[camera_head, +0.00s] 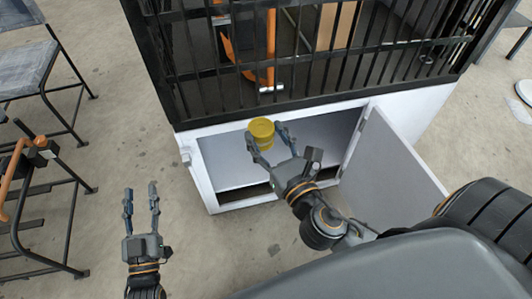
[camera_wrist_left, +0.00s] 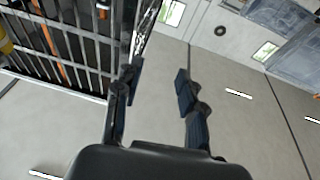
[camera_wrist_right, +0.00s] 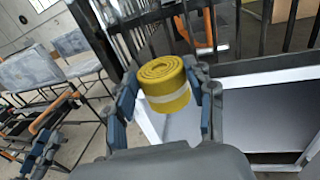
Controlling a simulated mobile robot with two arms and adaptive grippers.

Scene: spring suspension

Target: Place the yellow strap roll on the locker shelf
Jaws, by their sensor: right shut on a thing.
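The yellow strap roll (camera_head: 262,130) is between the fingers of my right gripper (camera_head: 268,136), at the front of the locker opening. In the right wrist view the roll (camera_wrist_right: 165,85) shows its coiled top and a pale band, with a gripper finger on each side. The locker (camera_head: 207,195) is white, and its door (camera_head: 395,160) stands open to the right. The grey locker shelf (camera_head: 230,168) is visible inside, partly hidden by my right gripper. My left gripper (camera_head: 141,205) is open and empty over the floor, left of the locker; its fingers (camera_wrist_left: 155,95) are apart in the left wrist view.
A black barred cage (camera_head: 200,85) stands on top of the locker, with an orange-handled tool (camera_head: 268,75) behind the bars. Chairs (camera_head: 25,70) and an orange-and-black frame (camera_head: 30,190) stand at the left. The floor (camera_head: 95,150) between them and the locker is clear.

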